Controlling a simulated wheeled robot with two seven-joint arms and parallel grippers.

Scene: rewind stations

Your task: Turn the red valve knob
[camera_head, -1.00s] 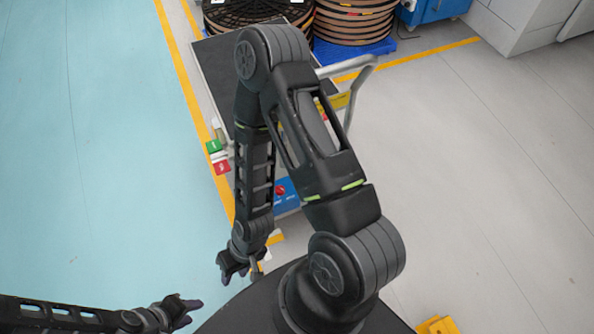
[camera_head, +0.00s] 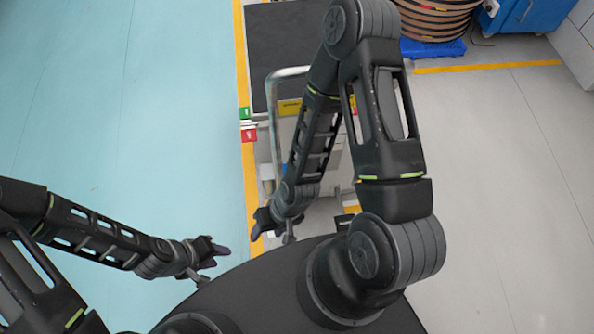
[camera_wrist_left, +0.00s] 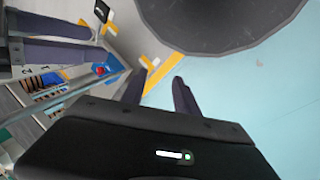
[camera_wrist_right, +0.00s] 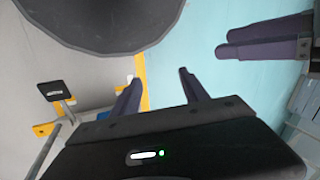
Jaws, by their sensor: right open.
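My left gripper (camera_head: 222,254) is at the lower left in the head view, over the front edge of my base. Its fingers (camera_wrist_left: 158,84) are apart with nothing between them. My right gripper (camera_head: 258,226) is a little to its right and farther forward. Its fingers (camera_wrist_right: 158,80) are apart and empty. Both grippers are well away from the knob.
A cart with a dark top (camera_head: 285,45) and metal handle (camera_head: 276,120) stands ahead, partly behind my right arm. Teal floor at left and grey floor at right are clear.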

